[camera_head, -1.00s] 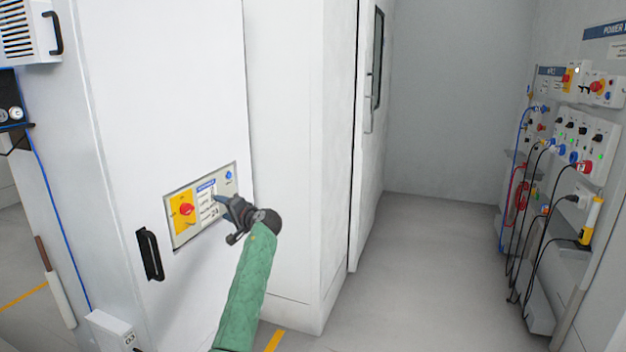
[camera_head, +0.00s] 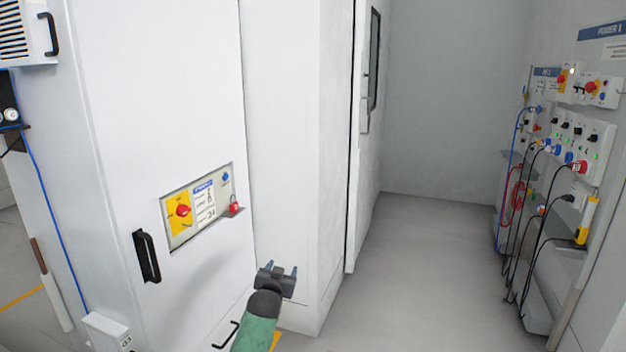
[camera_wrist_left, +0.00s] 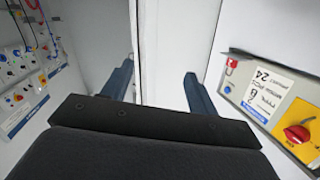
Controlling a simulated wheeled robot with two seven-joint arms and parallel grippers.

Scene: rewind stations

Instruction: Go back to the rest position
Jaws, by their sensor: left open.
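My left gripper (camera_head: 278,272) is open and empty, low in front of the white cabinet's right edge in the head view. Its two fingers (camera_wrist_left: 158,82) stand apart with nothing between them in the left wrist view. It is below and to the right of the switch panel (camera_head: 182,232) on the cabinet, clear of it. The panel carries a red rotary switch (camera_head: 183,210) on yellow and a blue button; it also shows at the right of the left wrist view (camera_wrist_left: 285,105). A red padlock (camera_head: 234,203) is at the panel's lower right corner. My right gripper is not in view.
The white cabinet (camera_head: 170,90) has a black handle (camera_head: 147,256). A tall white door (camera_head: 366,130) stands behind it. Wall power panels (camera_head: 580,135) with hanging cables are at the right. The grey floor (camera_head: 410,270) between is clear.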

